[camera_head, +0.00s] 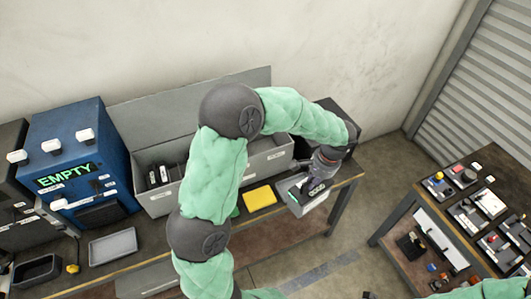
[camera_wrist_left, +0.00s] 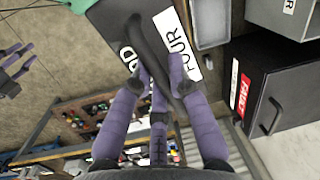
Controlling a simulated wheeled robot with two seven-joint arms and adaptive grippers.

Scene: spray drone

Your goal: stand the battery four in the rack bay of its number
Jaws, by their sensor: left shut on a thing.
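My left gripper (camera_head: 318,172) is shut on the handle of battery four (camera_head: 305,197), at the right end of the bench. In the left wrist view the fingers (camera_wrist_left: 155,85) close around the black handle of the dark battery (camera_wrist_left: 110,22), whose white label reads FOUR. The battery's underside and its contact with the bench are hidden. A long grey open box (camera_head: 265,160) stands along the wall, with dark upright items at its left end; my left arm hides its middle. I cannot tell which bay bears four. My right gripper (camera_wrist_left: 15,70) appears at the wrist view's left edge, fingers spread.
A blue cabinet (camera_head: 75,150) with an EMPTY display stands at the left. A grey tray (camera_head: 112,247) and a yellow pad (camera_head: 259,198) lie on the bench. A dark box marked FAULT (camera_wrist_left: 275,85) is close by in the wrist view. Another table (camera_head: 480,165) holds several parts.

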